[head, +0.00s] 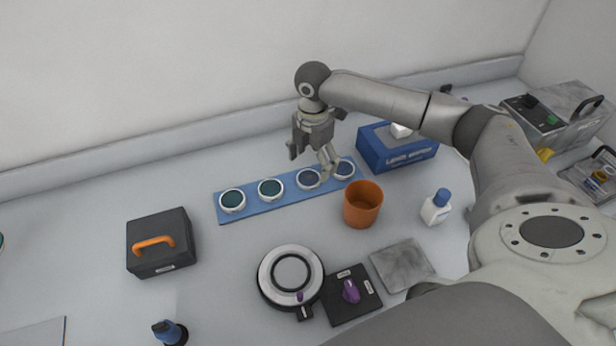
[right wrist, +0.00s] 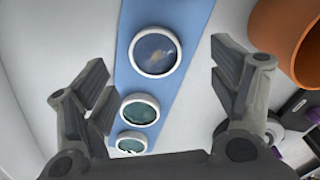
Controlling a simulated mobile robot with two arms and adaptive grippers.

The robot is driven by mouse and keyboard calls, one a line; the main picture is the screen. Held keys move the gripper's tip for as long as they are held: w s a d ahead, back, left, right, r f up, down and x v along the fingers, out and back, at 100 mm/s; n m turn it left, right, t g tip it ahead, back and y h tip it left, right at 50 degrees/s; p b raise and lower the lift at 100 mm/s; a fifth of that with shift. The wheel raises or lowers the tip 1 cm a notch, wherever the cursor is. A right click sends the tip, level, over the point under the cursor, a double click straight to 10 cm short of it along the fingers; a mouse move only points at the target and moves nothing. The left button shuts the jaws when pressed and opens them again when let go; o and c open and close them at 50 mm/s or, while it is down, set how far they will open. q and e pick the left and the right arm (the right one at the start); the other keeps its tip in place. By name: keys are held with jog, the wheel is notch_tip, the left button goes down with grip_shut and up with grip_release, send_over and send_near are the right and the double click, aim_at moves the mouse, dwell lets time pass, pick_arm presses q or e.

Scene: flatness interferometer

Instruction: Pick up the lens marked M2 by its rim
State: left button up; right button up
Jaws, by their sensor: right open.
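Several round lenses with white rims stand in a row on a blue strip (head: 251,204). From left to right in the head view they are a first lens (head: 232,201), a second lens (head: 270,189), a third lens (head: 308,179) and a fourth lens (head: 344,168). No M2 mark is readable. My right gripper (head: 311,164) is open and empty above the right part of the row. In the right wrist view, the largest lens (right wrist: 155,52) lies between its spread fingers, below them and apart. Two more lenses show nearer the palm. My left gripper is not in view.
An orange cup (head: 362,206) stands just right of the row, close to my right gripper. A blue box (head: 397,152) stands behind it, a white bottle (head: 436,208) to its right. A black case (head: 160,243) and a round instrument (head: 290,278) stand in front. The wall is behind.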

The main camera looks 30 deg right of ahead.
aim_at(308, 178)
jog(key=f, duration=0.2)
jog(key=a+f+p, duration=0.1)
jog(key=f, duration=0.1)
jog(key=shift+w+f, duration=0.15)
jog(key=shift+w, duration=0.05)
jog(key=shift+f, duration=0.45)
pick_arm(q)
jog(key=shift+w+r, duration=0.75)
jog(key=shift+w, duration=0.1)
pick_arm(e)
jog(key=c, duration=0.5)
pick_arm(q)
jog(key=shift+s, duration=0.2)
pick_arm(e)
jog(key=c, duration=0.6)
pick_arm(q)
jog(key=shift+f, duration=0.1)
pick_arm(e)
jog(key=shift+r, duration=0.1)
jog(key=shift+c, duration=0.2)
